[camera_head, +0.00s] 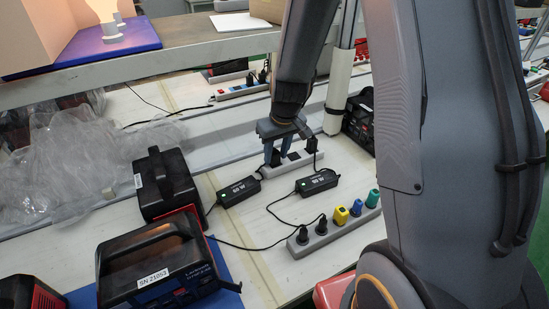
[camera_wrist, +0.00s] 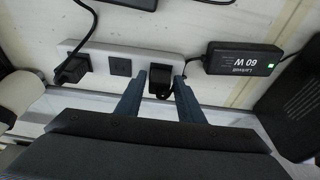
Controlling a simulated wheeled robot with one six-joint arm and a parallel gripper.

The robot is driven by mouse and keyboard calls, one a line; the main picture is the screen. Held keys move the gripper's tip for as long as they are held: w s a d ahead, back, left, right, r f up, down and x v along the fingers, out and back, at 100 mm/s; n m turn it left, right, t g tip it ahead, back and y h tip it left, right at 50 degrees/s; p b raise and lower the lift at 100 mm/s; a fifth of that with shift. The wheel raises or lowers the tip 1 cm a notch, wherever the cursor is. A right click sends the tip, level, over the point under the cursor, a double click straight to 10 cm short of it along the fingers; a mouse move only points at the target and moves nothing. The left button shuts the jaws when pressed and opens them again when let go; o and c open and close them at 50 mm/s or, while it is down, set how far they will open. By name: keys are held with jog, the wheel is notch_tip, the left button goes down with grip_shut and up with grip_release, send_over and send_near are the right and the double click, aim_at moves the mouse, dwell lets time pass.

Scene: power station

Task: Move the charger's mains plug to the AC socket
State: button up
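My gripper (camera_head: 277,155) reaches down at the grey-white socket strip (camera_head: 296,168). In the wrist view, its two fingers (camera_wrist: 160,88) stand either side of a black plug (camera_wrist: 161,77) in the strip's right end. A narrow gap shows beside the left finger, so the fingers look open around the plug. A charger marked 60 W (camera_wrist: 240,59), with a green light, lies right of that plug; it also shows in the head view (camera_head: 239,191). An empty socket (camera_wrist: 120,67) is mid-strip, and another black plug (camera_wrist: 75,69) is at its left end. I cannot make out which socket is the AC socket.
A second charger (camera_head: 317,182) lies right of the first. Black power units (camera_head: 174,184) and (camera_head: 158,262) stand left. Clear plastic wrap (camera_head: 75,165) lies behind them. A shelf (camera_head: 195,57) overhangs the back.

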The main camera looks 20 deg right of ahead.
grip_shut()
jog(key=shift+r, duration=0.15)
dwell(0.4)
jog(key=shift+r+p, duration=1.7)
jog(key=shift+r, duration=0.2)
